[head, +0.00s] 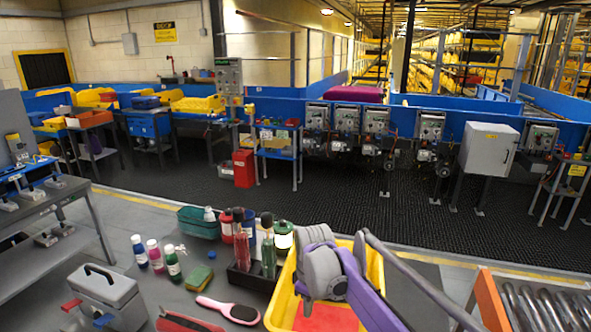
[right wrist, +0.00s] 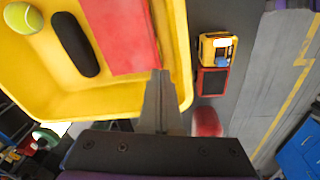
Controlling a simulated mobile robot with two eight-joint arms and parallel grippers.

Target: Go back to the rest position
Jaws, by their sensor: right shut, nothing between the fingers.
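My right arm reaches in from the lower right of the head view, over a yellow tray (head: 283,289). In the right wrist view my right gripper (right wrist: 158,75) points over the rim of the yellow tray (right wrist: 40,92). Its fingers are together with nothing between them. A red flat item (right wrist: 118,32), a dark oval item (right wrist: 75,44) and a tennis ball (right wrist: 22,17) lie in the tray. The red item also shows in the head view (head: 325,317). My left gripper is in neither view.
Left of the tray are a dark holder (head: 250,278) with bottles, a pink hairbrush (head: 228,309), a sponge (head: 199,277), small bottles (head: 172,262), a teal basket (head: 195,222) and a grey toolbox (head: 110,297). A roller conveyor (head: 540,305) lies to the right.

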